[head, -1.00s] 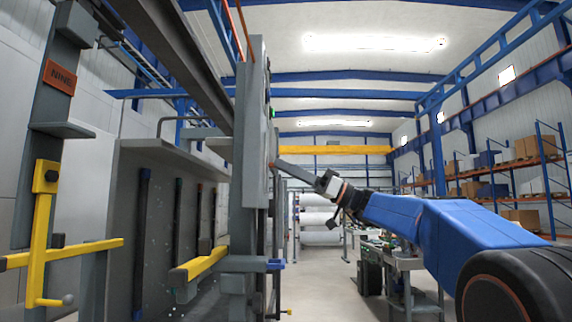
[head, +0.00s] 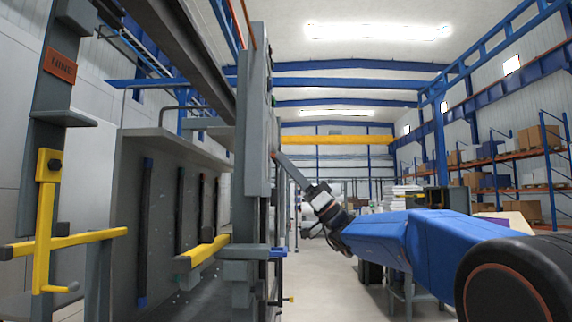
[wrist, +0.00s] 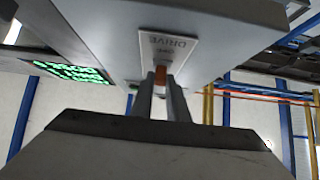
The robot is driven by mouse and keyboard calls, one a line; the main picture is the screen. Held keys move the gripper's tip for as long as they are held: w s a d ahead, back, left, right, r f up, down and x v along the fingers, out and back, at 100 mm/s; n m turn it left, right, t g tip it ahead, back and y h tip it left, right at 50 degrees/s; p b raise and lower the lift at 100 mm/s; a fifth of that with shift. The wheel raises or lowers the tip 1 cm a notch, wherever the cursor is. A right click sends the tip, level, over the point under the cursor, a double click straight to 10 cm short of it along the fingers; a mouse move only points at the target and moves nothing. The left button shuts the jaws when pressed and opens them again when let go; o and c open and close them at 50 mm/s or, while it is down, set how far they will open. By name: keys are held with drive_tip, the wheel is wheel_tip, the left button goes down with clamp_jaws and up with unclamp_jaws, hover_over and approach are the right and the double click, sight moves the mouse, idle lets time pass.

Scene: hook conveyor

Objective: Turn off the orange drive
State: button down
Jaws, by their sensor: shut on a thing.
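The orange drive switch (wrist: 160,78) shows in the wrist view as a small orange piece between my fingertips, below a pale plate (wrist: 168,48) that reads DRIVE upside down. My gripper (wrist: 166,92) is shut on the switch, and the fingers hide most of it, so its setting cannot be told. In the head view my gripper (head: 279,159) reaches up and left to the right side of the grey control column (head: 256,125). The switch itself is hidden there.
A green lit display (wrist: 70,72) is at the left of the wrist view. Yellow hooks (head: 47,215) and a grey conveyor rail (head: 175,55) are left of the column. Shelving (head: 530,165) stands far right. The floor beyond the column is partly open.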

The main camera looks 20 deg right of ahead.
drive_tip(key=c, duration=1.7)
unclamp_jaws()
drive_tip(key=v, duration=1.7)
drive_tip(key=shift+d+f, duration=0.15)
drive_tip(key=shift+f, duration=0.05)
